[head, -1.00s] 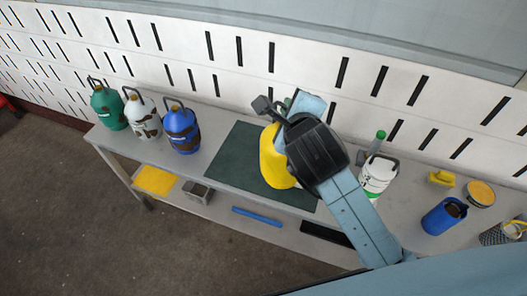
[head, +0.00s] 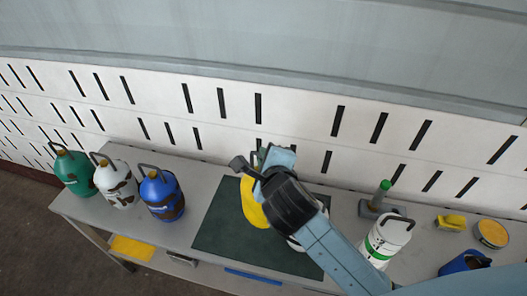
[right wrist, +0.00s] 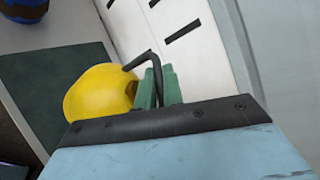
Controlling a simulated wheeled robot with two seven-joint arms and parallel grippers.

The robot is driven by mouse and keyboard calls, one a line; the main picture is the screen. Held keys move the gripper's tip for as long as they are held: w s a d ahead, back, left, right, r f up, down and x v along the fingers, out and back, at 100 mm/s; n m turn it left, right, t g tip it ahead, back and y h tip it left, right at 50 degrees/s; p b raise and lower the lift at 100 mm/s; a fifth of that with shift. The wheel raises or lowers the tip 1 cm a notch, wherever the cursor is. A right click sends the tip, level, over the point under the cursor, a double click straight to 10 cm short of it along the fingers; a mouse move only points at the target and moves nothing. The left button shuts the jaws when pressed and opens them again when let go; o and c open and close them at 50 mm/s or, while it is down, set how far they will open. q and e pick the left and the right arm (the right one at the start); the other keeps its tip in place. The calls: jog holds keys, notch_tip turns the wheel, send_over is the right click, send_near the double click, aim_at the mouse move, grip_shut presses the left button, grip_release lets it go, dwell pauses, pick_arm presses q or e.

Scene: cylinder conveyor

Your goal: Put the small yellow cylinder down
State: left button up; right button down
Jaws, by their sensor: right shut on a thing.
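The small yellow cylinder (head: 253,207) is at the dark green mat (head: 222,228) on the grey bench, partly hidden by my right gripper. My right gripper (head: 262,163) is shut on its handle. In the right wrist view, the green fingers (right wrist: 158,88) close around the dark handle (right wrist: 145,58), and the yellow body (right wrist: 98,92) shows beside them. I cannot tell whether its base touches the mat. My left gripper is not in view.
Green (head: 72,172), white (head: 115,184) and blue (head: 162,195) cylinders stand at the left end of the bench. A white cylinder with a green band (head: 385,240) stands right of the mat. A slotted white wall (head: 295,125) runs behind. The mat's left part is bare.

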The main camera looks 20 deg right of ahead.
notch_tip(320, 180, down, 11)
jog(key=b, duration=0.1)
jog(key=shift+w+r+b, duration=0.15)
jog(key=shift+w+b, duration=0.1)
jog(key=shift+b, duration=0.15)
jog(key=c, duration=1.9)
grip_release()
jog(key=shift+s+f, duration=0.1)
jog(key=shift+f, duration=0.1)
jog(key=o, duration=0.4)
jog(key=v, duration=1.2)
jog(key=shift+r, duration=0.1)
